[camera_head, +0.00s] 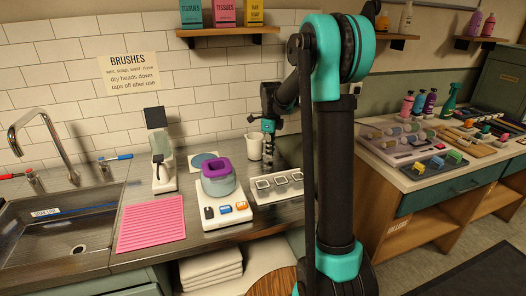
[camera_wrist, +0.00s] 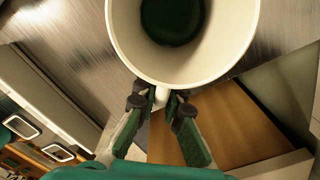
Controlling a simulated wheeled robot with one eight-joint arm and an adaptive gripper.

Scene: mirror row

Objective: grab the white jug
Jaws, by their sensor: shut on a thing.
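The white jug (camera_head: 254,147) stands upright on the metal counter against the tiled wall, partly behind my gripper. In the wrist view the jug (camera_wrist: 122,30) fills the top, seen from above, with something dark green at its bottom. My gripper (camera_wrist: 162,98) is shut on the jug's handle, with one finger on each side. In the head view my gripper (camera_head: 268,152) points down at the jug's right side. The contact at the fingertips is small in that view.
A purple and grey-blue bowl (camera_head: 218,184) on a white scale (camera_head: 224,215) stands left of the jug. A white tray with square compartments (camera_head: 276,188) is in front. A pink mat (camera_head: 151,222) and a sink (camera_head: 75,231) lie further left. A shelf (camera_head: 228,31) hangs above.

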